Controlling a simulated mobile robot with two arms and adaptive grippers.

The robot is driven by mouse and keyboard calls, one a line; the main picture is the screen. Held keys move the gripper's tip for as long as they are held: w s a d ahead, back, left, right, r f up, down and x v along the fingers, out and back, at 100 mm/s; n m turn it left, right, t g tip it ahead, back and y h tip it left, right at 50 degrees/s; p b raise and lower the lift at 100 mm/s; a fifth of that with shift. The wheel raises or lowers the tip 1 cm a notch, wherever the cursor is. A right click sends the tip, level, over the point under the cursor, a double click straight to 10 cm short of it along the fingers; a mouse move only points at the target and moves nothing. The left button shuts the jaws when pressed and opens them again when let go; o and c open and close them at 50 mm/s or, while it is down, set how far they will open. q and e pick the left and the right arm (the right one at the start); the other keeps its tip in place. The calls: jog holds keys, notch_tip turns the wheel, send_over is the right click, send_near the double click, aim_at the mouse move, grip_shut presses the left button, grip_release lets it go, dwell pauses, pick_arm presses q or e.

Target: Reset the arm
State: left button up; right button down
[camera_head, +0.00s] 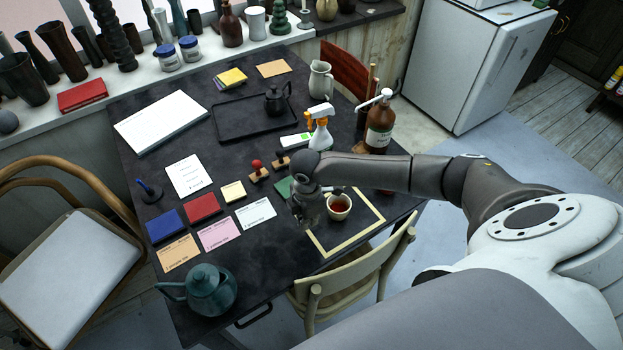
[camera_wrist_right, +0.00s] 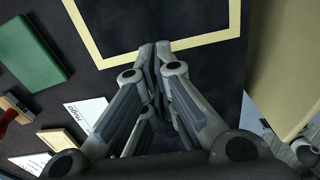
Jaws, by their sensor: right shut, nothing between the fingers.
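My right arm reaches in from the right in the head view. My right gripper (camera_head: 309,221) hangs over the dark table (camera_head: 150,110), just left of a small cup with reddish liquid (camera_head: 339,207). In the wrist view the fingers of my right gripper (camera_wrist_right: 154,48) are together at the tips, with nothing between them. They point toward a dark mat with a pale yellow border (camera_wrist_right: 215,43). The cup stands on this mat in the head view and does not show in the wrist view. My left gripper is not in view.
A brown pump bottle (camera_head: 379,130) and a spray bottle (camera_head: 320,130) stand behind my arm. A black tray (camera_head: 235,125) holds a dark teapot (camera_head: 276,100). A teal kettle (camera_head: 211,290) stands at the front left. A chair (camera_head: 350,270) stands at the near edge. Stamps and cards lie left of the gripper.

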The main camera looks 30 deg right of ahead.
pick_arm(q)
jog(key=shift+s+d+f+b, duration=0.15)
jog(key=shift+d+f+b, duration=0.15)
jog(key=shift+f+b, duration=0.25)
pick_arm(e)
notch_tip(320, 180, up, 8)
jog(key=shift+s+d, duration=0.15)
jog(key=shift+d, duration=0.15)
